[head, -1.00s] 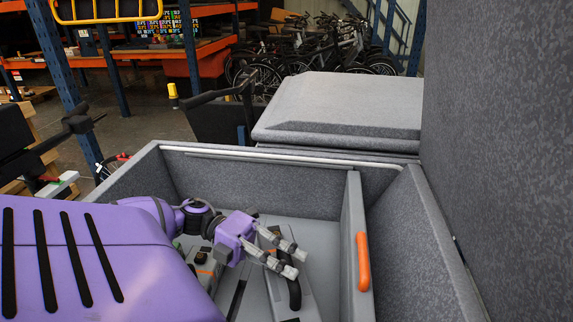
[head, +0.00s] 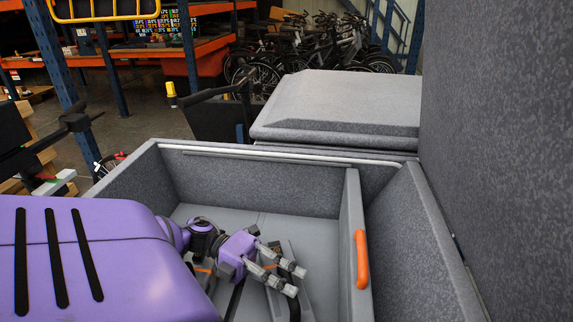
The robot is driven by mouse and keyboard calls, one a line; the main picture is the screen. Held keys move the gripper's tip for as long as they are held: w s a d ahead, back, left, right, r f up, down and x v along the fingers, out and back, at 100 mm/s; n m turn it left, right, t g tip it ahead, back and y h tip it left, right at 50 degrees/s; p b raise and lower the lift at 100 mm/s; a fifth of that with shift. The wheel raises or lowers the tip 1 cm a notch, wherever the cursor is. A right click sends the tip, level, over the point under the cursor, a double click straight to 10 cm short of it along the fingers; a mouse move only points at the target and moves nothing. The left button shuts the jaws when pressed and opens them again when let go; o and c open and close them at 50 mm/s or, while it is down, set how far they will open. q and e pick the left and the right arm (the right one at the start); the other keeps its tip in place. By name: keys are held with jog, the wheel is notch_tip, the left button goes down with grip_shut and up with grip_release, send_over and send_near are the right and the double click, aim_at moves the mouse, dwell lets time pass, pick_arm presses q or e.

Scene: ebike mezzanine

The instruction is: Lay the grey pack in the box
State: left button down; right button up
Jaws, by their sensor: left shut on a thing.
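The grey pack (head: 279,307), a flat grey block with a black handle, is inside the grey-walled box (head: 250,180), low near the box's divider. My left gripper (head: 293,279) reaches in from the left and is shut at the pack's handle. Its fingers cover part of the pack, and the pack's near end is cut off by the frame. Whether the pack touches the floor of the box I cannot tell. My right gripper is not in view.
The divider (head: 350,235) with an orange handle (head: 362,259) stands close right of the gripper. Another grey item with an orange strip (head: 203,270) lies left, partly behind my arm. The far floor of the box is clear. A grey lid (head: 340,105) lies beyond.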

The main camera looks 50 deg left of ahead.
pick_arm(q)
jog(key=shift+w+r, duration=0.1)
jog(key=shift+r, duration=0.15)
jog(key=c, duration=2.1)
grip_release()
jog(key=shift+f, duration=0.35)
jog(key=o, duration=0.5)
jog(key=shift+c, duration=0.2)
jog(key=shift+s+r, duration=0.1)
jog(key=shift+s, duration=0.1)
jog(key=b+v, duration=0.1)
jog(key=v, duration=1.1)
jog(key=shift+w, duration=0.1)
